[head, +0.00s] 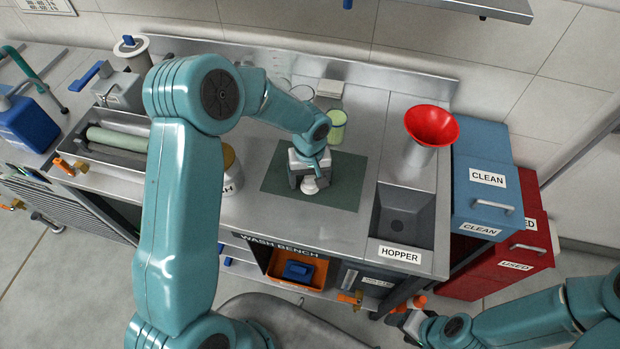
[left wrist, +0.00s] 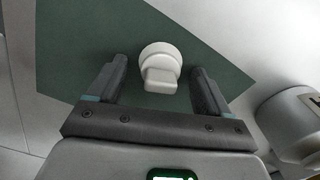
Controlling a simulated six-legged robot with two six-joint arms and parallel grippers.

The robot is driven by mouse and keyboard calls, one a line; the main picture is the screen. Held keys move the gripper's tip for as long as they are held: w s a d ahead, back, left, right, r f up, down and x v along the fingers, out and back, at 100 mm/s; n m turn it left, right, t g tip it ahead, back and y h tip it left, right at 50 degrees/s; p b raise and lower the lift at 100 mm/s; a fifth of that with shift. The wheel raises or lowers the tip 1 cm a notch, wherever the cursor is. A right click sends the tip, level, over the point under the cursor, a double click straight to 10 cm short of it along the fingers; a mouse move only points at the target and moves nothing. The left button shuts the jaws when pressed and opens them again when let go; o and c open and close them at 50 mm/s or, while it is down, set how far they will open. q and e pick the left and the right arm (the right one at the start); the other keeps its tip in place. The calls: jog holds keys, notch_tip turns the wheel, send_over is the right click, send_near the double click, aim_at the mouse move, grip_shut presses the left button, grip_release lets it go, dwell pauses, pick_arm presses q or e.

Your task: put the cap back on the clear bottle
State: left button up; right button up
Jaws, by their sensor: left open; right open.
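A white round cap with a raised tab (left wrist: 160,62) lies on the dark green mat (left wrist: 75,45). In the head view the cap (head: 313,186) shows just below my left gripper (head: 306,178). In the left wrist view the open fingers of my left gripper (left wrist: 158,90) stand on either side of the cap, with a gap on both sides. A clear vessel shows partly behind my left arm at the back of the bench; I cannot tell whether it is the clear bottle. My right gripper (head: 408,322) is low at the right, in front of the bench, away from the cap.
A yellow-green container (head: 337,127) stands behind the mat. A red funnel (head: 432,126) and the hopper basin (head: 401,215) are right of it. Blue (head: 487,195) and red bins (head: 510,260) stand at the right end. The mat's right part is clear.

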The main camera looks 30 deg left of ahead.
pick_arm(q)
jog(key=c, duration=1)
jog(key=shift+c, duration=0.2)
jog(key=shift+r, duration=0.15)
jog(key=shift+r, duration=0.35)
notch_tip(320, 180, up, 19)
jog(key=b, duration=0.2)
